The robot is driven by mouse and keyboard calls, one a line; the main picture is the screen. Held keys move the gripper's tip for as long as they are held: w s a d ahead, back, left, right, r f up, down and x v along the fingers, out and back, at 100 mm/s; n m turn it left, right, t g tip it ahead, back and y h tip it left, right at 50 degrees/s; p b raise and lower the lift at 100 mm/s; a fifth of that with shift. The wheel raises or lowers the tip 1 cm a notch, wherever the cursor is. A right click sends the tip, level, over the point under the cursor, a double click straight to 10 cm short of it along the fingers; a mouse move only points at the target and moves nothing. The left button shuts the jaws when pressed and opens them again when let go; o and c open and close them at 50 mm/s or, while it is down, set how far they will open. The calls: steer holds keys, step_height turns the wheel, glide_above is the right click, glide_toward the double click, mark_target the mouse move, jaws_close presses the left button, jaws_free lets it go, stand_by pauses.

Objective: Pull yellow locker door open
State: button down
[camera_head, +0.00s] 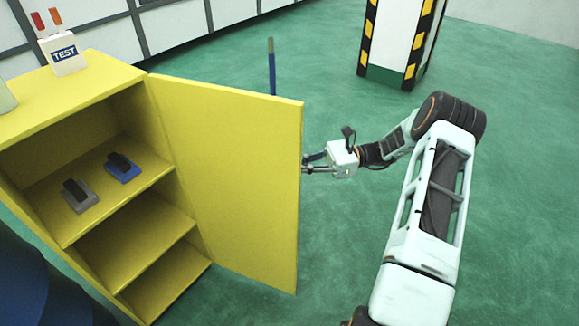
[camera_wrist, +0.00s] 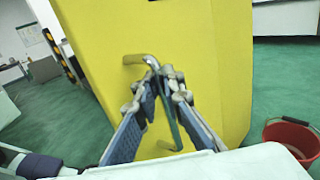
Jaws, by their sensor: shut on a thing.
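The yellow locker (camera_head: 100,83) stands at the left in the head view, and its yellow door (camera_head: 228,180) stands wide open to the right. The inside shelves show. My gripper (camera_head: 308,163) is at the far edge of the door, on its outer face, with its fingertips partly hidden behind the door. In the wrist view the door (camera_wrist: 200,50) fills the middle, with a metal handle (camera_wrist: 141,59) on it. My gripper (camera_wrist: 162,80) is shut on this handle, its two blue-padded fingers closing around it near its upper end.
A striped pillar (camera_head: 397,40) stands behind. A red bucket (camera_wrist: 292,139) is at the right in the wrist view. Green floor is clear around my arm.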

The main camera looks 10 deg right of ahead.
steer(key=shift+d, duration=0.15)
steer(key=c, duration=2.1)
jaws_free()
steer(key=d, duration=1.2)
steer(key=shift+s, duration=0.15)
steer(key=shift+a, duration=0.1)
